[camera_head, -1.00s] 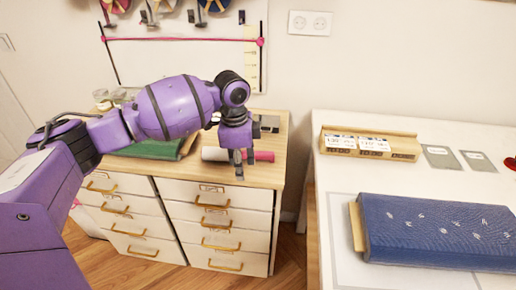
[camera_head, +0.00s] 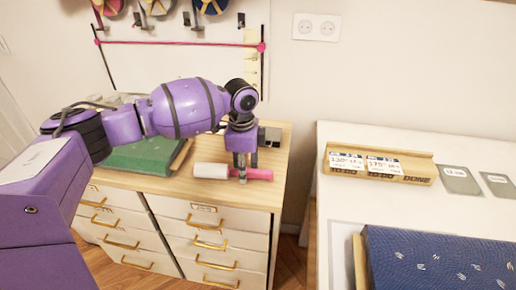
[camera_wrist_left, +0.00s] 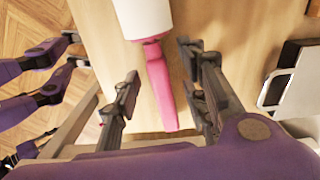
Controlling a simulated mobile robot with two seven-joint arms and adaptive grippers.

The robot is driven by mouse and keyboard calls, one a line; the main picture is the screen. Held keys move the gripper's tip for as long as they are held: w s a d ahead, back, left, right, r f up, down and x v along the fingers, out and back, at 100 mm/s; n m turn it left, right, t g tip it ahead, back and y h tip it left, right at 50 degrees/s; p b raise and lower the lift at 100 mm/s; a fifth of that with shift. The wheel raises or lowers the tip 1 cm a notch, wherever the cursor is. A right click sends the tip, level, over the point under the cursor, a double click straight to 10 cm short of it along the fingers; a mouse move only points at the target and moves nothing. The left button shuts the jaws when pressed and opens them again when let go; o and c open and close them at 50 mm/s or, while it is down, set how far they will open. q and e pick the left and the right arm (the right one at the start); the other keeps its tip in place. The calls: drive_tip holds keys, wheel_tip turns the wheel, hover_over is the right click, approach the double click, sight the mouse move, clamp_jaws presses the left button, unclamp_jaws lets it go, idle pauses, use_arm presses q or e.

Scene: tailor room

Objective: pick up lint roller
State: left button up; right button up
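The lint roller has a white cylinder (camera_head: 210,171) and a pink handle (camera_head: 259,174). It lies on the wooden top of the drawer cabinet (camera_head: 183,188), near its front edge. My left gripper (camera_head: 243,176) points down over the handle. In the left wrist view, the gripper (camera_wrist_left: 160,95) is open. Its fingers stand on either side of the pink handle (camera_wrist_left: 159,85), with gaps between them and the handle. The white cylinder (camera_wrist_left: 142,17) lies beyond the fingers. My right gripper does not show in the head view.
A green folded cloth or book (camera_head: 143,156) lies left of the roller. A small dark and silver item (camera_head: 270,136) sits behind the gripper. A white table (camera_head: 333,205) with a wooden label holder (camera_head: 378,167) and a blue fabric bolt (camera_head: 440,262) stands right.

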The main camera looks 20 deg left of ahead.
use_arm(q)
drive_tip(key=shift+f, duration=0.15)
clamp_jaws()
idle(0.4)
